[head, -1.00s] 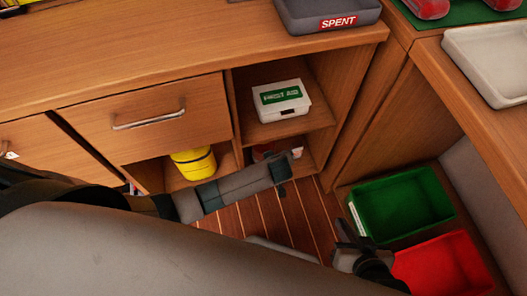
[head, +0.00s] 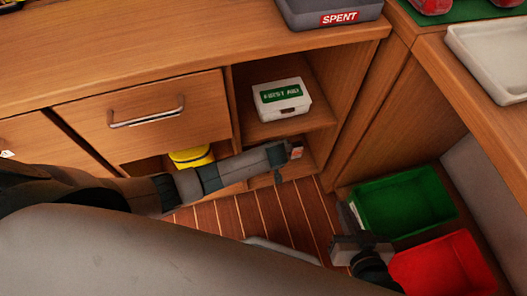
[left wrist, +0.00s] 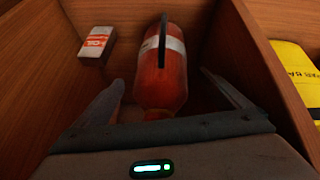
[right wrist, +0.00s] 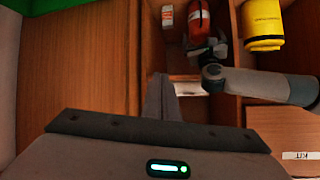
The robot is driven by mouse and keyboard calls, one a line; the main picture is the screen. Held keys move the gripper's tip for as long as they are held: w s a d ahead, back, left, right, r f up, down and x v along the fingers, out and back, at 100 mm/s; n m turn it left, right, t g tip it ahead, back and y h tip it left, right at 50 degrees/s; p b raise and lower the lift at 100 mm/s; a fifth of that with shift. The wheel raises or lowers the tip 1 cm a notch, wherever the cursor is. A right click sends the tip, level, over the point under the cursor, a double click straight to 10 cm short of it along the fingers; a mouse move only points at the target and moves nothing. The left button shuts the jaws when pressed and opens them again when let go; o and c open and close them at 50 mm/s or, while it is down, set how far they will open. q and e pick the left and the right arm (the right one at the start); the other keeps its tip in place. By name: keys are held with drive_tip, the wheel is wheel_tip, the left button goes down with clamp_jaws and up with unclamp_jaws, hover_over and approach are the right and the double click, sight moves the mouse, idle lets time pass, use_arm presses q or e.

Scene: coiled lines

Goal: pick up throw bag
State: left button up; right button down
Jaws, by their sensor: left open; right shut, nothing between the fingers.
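The throw bag (left wrist: 162,78), which I take to be the red rounded thing with a pale band and a black strap, stands in a low wooden compartment. It also shows in the right wrist view (right wrist: 199,20); in the head view my left arm hides it. My left gripper (left wrist: 162,88) is open, its fingers reaching into the compartment on either side of the bag's near part; I cannot tell whether they touch it. In the head view this gripper (head: 284,158) is at the compartment's mouth. My right gripper (head: 357,240) is shut and empty, away by the bins.
An orange-and-white box (left wrist: 97,43) lies in the compartment's back left corner. A yellow bag (right wrist: 262,24) stands beyond the right divider. A first aid box (head: 281,98) sits on the shelf above. Green (head: 402,203) and red (head: 445,268) bins stand at right.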

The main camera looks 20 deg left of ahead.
use_arm(q)
drive_tip(key=shift+w+a+f, duration=0.15)
drive_tip(key=shift+w+f, duration=0.15)
drive_tip(key=shift+f, duration=0.15)
use_arm(e)
drive_tip(key=shift+w+a+r+t, duration=0.25)
drive_tip(key=shift+w+r+t, duration=0.15)
drive_tip(key=shift+r, duration=0.15)
use_arm(q)
drive_tip(key=c, duration=2)
drive_tip(key=shift+r, duration=0.15)
